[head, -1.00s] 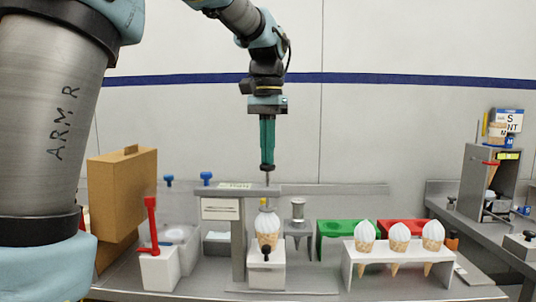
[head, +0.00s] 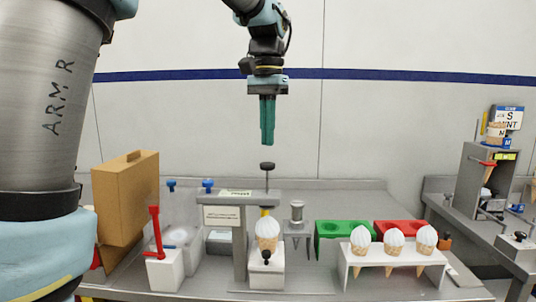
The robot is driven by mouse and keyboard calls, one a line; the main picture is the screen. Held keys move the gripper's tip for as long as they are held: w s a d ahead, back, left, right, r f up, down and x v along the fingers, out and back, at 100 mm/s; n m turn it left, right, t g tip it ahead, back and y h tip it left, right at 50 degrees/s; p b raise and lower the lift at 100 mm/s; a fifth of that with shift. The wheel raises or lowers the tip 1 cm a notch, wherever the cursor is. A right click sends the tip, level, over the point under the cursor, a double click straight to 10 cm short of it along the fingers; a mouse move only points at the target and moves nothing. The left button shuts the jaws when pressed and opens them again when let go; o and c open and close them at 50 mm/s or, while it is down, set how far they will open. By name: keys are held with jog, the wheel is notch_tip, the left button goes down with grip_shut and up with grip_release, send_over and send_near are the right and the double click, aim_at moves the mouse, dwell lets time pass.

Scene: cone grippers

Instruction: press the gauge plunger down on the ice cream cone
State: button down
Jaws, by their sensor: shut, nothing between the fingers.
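My gripper (head: 268,141), with long green fingers, is shut and empty. It points straight down and hangs a little above the gauge plunger. The plunger's dark round knob (head: 267,166) tops a thin rod that passes through the grey gauge frame's arm (head: 235,197). A gap shows between fingertips and knob. Below the arm, an ice cream cone (head: 267,232) with a white top stands upright in a white block (head: 266,274). A yellow piece (head: 265,212) sits just above the cone. I cannot tell whether it touches the ice cream.
A white rack (head: 393,255) with several cones stands right of the gauge. Behind it are a green tray (head: 330,231) and a red tray (head: 391,225). A cardboard box (head: 126,200) and a white block with a red lever (head: 155,228) stand left. Space above the bench is clear.

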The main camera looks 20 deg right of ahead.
notch_tip(320, 180, up, 7)
jog(key=p, duration=0.5)
jog(key=shift+f+p, duration=0.2)
jog(key=shift+p, duration=0.15)
jog(key=a+f+n, duration=0.2)
jog(key=a+f, duration=0.5)
jog(key=a, duration=0.1)
jog(key=a+f+n, duration=0.3)
jog(key=a+f, duration=0.4)
jog(key=a, duration=0.1)
jog(key=w+a+f+n+t, duration=0.1)
jog(key=a+f+n, duration=0.1)
jog(key=a+f, duration=0.5)
jog(key=shift+a+n+b, duration=0.3)
jog(key=shift+a+b, duration=0.05)
jog(key=shift+a, duration=0.15)
jog(key=s+a+f+n, duration=0.2)
jog(key=s+a+f, duration=0.3)
jog(key=a, duration=0.1)
jog(key=shift+t, duration=0.3)
jog(key=shift+a, duration=0.1)
